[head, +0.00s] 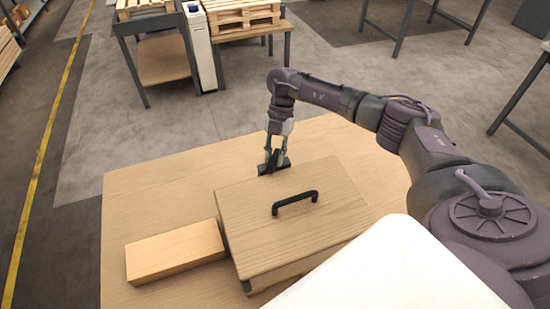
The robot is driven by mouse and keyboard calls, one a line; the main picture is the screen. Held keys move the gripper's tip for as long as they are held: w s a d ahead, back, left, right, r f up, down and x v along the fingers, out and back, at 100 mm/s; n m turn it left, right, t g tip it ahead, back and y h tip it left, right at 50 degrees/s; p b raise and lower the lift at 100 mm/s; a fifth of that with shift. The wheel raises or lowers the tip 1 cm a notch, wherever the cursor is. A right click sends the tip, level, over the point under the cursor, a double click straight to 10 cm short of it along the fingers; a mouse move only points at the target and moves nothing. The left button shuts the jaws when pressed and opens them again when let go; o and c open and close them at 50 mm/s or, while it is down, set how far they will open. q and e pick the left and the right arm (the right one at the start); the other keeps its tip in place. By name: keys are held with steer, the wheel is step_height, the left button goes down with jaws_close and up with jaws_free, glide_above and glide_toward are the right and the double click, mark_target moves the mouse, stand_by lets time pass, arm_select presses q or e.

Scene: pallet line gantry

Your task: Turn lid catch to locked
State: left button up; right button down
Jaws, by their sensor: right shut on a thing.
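A wooden box with a flat lid (270,233) stands on the table, and a black bar handle (295,203) is fixed on top of the lid. My right gripper (273,163) points down at the box's far edge and is shut on a small black piece (273,168), which appears to be the lid catch. The fingers hide part of the catch, and I cannot tell whether it is at locked. My left gripper is not in view.
A plain wooden block (175,252) lies just left of the box on the wooden table (135,205). The table top is bare at the far left and far right. Beyond it, pallets (243,12) rest on stands across the grey floor.

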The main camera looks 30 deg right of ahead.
steer(key=n+b, duration=0.1)
steer(key=n, duration=0.1)
steer(key=n+g+h+b, duration=0.1)
steer(key=n, duration=0.1)
steer(key=shift+w+n+h, duration=0.15)
steer(key=shift+n+h, duration=0.15)
steer(key=shift+a+n+h+b, duration=0.1)
steer(key=shift+n+h+b, duration=0.45)
steer(key=shift+n, duration=1.05)
steer(key=c, duration=1)
jaws_free()
steer(key=a+v, duration=0.1)
steer(key=v, duration=1.1)
steer(key=shift+w+d, duration=0.3)
steer(key=shift+d, duration=0.1)
steer(key=shift+f, duration=0.1)
